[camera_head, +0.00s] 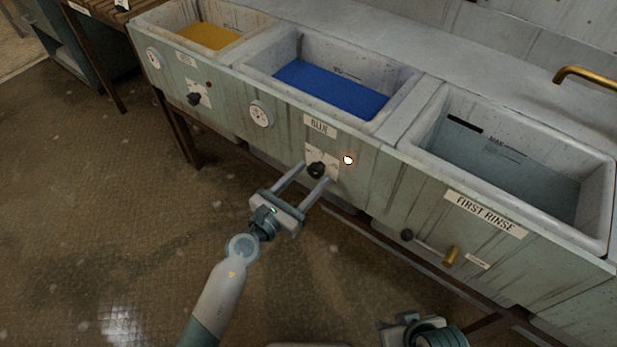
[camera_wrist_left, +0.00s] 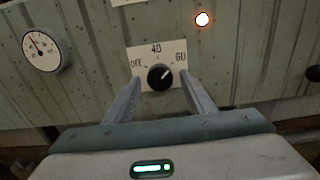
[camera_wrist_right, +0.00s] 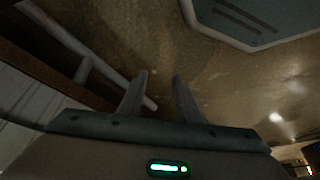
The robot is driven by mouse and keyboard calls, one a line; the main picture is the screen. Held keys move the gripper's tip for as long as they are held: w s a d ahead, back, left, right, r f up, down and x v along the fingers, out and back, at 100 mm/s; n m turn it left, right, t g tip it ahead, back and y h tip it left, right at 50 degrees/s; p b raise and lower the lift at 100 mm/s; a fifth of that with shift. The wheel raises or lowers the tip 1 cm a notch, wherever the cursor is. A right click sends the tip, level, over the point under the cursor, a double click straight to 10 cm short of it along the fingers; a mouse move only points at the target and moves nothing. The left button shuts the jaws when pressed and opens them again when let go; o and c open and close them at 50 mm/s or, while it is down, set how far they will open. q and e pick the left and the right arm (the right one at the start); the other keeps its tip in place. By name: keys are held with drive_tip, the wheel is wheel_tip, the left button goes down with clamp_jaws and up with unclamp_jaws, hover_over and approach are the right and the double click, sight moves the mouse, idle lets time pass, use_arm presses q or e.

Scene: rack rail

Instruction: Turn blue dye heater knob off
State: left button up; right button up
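The blue dye heater knob (camera_head: 316,170) is black and sits on a white dial plate below the BLUE label (camera_head: 320,126). In the left wrist view the knob (camera_wrist_left: 160,77) stands between OFF at left, 40 at top and 60 at right, and its pointer mark faces up and right, toward 60. An indicator lamp (camera_head: 348,160) beside it glows. My left gripper (camera_head: 306,172) is open, its fingers on either side of the knob and apart from it. My right gripper (camera_wrist_right: 160,85) is open and empty over the floor, low at the right in the head view.
The blue vat (camera_head: 268,62) stands between a yellow vat (camera_head: 160,22) and the first rinse basin (camera_head: 425,125). A round gauge (camera_head: 260,113) is left of the knob. A brass tap (camera_head: 452,256) and a black knob (camera_head: 407,235) project at right. Floor in front is free.

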use_arm(q)
drive_tip(key=c, duration=0.9)
